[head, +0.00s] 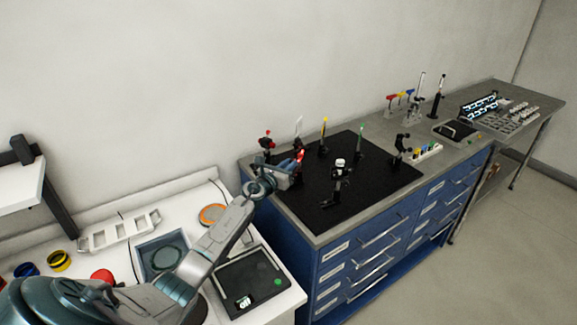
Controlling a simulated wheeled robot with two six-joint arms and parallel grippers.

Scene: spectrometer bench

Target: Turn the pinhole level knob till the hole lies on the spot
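My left arm reaches from the lower left to the black breadboard (392,180). Its gripper (299,160) is at the board's left part, beside small red parts; the fingers are too small to tell open from shut, or whether they touch anything. A red-topped mount (266,141) stands just left of the gripper and a white-topped post (299,125) behind it. A yellow-topped post (324,134), a green-topped post (361,141) and a black mount with a pale top (339,176) stand to the right. I cannot tell which carries the pinhole level knob; hole and spot are not discernible. My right gripper is out of view.
The board lies on a blue drawer bench (333,232). A black mount (401,148) and a white rack (426,152) stand at its right. A white table (282,281) at lower left bears a dark panel reading "Off" (248,280). The board's front right is clear.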

